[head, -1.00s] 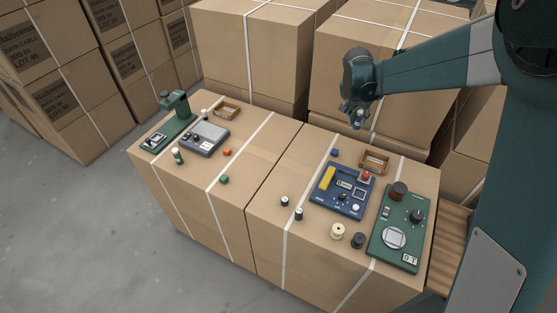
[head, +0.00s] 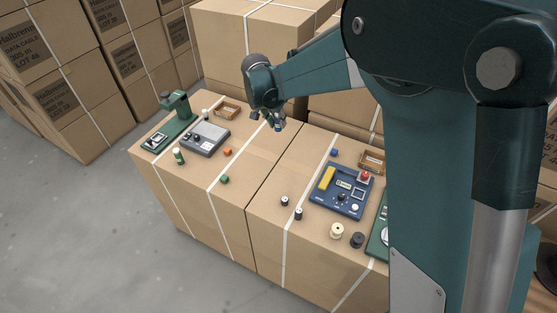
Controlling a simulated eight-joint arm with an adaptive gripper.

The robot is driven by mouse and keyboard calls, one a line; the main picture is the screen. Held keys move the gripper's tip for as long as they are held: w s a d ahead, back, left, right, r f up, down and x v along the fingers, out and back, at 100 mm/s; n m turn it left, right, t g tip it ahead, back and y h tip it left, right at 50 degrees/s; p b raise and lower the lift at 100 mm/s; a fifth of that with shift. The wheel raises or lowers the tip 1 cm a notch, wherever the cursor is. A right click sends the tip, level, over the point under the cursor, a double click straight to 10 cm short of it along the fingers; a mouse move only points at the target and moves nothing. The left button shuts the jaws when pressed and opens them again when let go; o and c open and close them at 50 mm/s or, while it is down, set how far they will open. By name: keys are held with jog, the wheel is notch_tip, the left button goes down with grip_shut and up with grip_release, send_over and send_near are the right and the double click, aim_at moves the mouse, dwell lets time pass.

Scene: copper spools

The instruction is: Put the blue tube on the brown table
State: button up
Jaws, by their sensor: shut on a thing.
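My gripper (head: 276,121) is shut on the blue tube (head: 279,127) and holds it over the back of the brown table, near the seam between its two halves. Only a small part of the tube shows under the fingers. The brown table (head: 262,150) is a pair of cardboard-box tops with white straps. I cannot tell how high the tube is above it.
On the left half stand a green device (head: 176,120), a grey scale-like device (head: 206,138), a green bottle (head: 179,156), an orange block (head: 228,152) and a green block (head: 224,180). On the right are a blue panel (head: 341,192) and spools (head: 337,230). The middle front is clear.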

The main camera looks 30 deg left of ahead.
jog(key=n, duration=0.1)
send_over(254, 158)
jog(key=s, duration=0.2)
jog(key=shift+s+f, duration=0.1)
jog(key=shift+f, duration=2.4)
jog(key=shift+f, duration=0.1)
jog(key=shift+f, duration=3.05)
jog(key=shift+f+b, duration=0.45)
jog(key=shift+f, duration=1.4)
jog(key=shift+f, duration=0.2)
